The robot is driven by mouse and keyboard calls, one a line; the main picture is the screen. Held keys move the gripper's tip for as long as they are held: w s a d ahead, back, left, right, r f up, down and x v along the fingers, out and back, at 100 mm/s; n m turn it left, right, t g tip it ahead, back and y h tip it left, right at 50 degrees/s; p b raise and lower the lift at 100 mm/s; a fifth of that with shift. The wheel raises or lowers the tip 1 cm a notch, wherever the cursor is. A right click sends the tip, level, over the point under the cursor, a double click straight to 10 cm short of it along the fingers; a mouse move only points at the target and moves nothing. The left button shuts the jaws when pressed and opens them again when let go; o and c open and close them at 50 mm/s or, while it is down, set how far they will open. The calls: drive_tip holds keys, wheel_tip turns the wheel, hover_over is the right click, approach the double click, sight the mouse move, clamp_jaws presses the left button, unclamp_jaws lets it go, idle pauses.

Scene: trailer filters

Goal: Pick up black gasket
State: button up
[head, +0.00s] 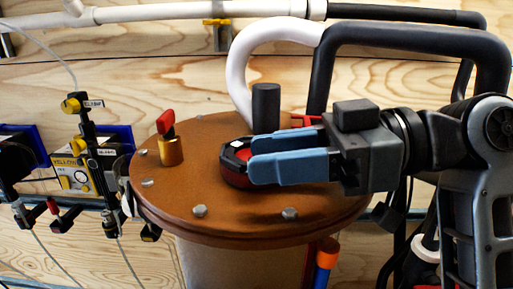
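A round black-and-red piece (234,166) with a small white patch on top sits on the brown round lid (185,205), near its middle. Its black rim may be the black gasket; I cannot tell for certain. My gripper (252,157) comes in from the right, low over the lid, with its two blue fingers pointing left. The fingertips overlap the right side of the black-and-red piece in the head view and hide part of it. I cannot tell whether they touch or grip it.
A brass fitting with a red handle (167,123) stands on the lid's left. A black cylinder (266,108) rises behind my fingers. Bolt heads ring the lid's edge. White and black pipes (240,65) curve behind. Valves and gauges (80,165) stand left, before a plywood wall.

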drive_tip(key=shift+c, duration=0.4)
clamp_jaws()
idle(0.4)
drive_tip(key=shift+r, duration=0.6)
drive_tip(key=s+d+r+b, duration=0.2)
drive_tip(key=d+r, duration=0.7)
drive_tip(key=d, duration=0.2)
drive_tip(key=shift+s+d+r+b, duration=0.15)
drive_tip(key=shift+d+r+b, duration=0.05)
drive_tip(key=shift+r+b, duration=0.15)
